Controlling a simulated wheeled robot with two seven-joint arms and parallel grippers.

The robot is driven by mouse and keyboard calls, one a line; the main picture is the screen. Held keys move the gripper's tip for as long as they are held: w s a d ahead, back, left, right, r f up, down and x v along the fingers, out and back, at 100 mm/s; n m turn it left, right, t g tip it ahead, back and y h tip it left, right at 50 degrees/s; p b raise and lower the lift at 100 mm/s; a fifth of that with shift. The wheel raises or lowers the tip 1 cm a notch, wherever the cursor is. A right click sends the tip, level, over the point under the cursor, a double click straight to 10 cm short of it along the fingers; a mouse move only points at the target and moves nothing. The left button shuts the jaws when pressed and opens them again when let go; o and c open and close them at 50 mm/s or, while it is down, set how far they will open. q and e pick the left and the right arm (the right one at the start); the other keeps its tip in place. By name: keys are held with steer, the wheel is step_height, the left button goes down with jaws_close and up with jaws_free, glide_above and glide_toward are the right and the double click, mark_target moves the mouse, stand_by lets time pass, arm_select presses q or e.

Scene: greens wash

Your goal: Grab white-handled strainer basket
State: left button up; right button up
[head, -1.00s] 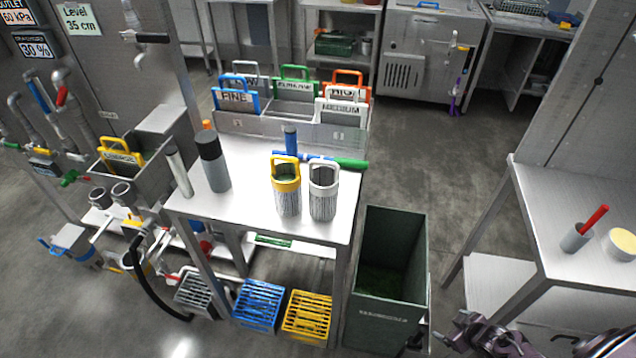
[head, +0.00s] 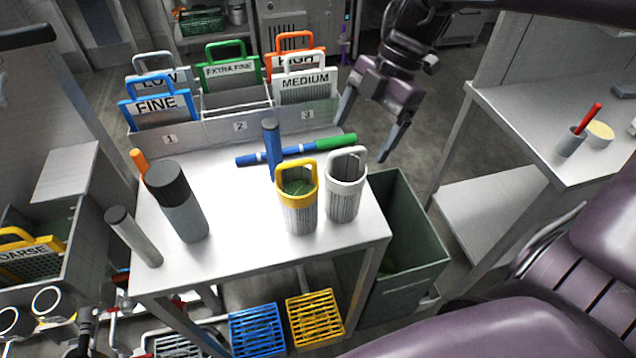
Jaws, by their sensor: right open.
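The white-handled strainer basket (head: 343,198) stands upright on the steel table (head: 240,248) near its right edge, its handle loop raised. Its inside looks empty. A yellow-handled strainer basket (head: 300,212) with green leaves in it stands close on its left. My right gripper (head: 364,140) comes in from the upper right, fingers pointing down and spread apart, with nothing between them. In the picture it is above and slightly right of the white handle, apart from it. My left gripper is not in view.
A grey bottle (head: 182,212) stands at left. A rack of labelled plates (head: 240,128) lines the back. A green bin (head: 415,240) stands right of the table.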

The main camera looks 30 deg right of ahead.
mark_target(361, 150)
steer(key=shift+s+a+f+g, duration=0.15)
steer(key=shift+s+a+f, duration=0.2)
steer(key=shift+f, duration=0.25)
steer(key=shift+s+a+f+g, duration=0.15)
steer(key=shift+s+a+f, duration=0.05)
steer(key=shift+s+f, duration=0.3)
steer(key=shift+a+f, duration=0.15)
steer(key=shift+f, duration=0.25)
steer(key=x, duration=0.2)
steer(key=w+p+x, duration=0.1)
steer(key=x, duration=0.1)
steer(key=shift+a, duration=0.25)
steer(key=shift+s+f, duration=0.1)
steer(key=shift+f, duration=0.15)
steer(key=c, duration=1.3)
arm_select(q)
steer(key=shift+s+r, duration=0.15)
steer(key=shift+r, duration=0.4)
arm_select(e)
steer(key=shift+c, duration=0.7)
steer(key=shift+r, duration=0.15)
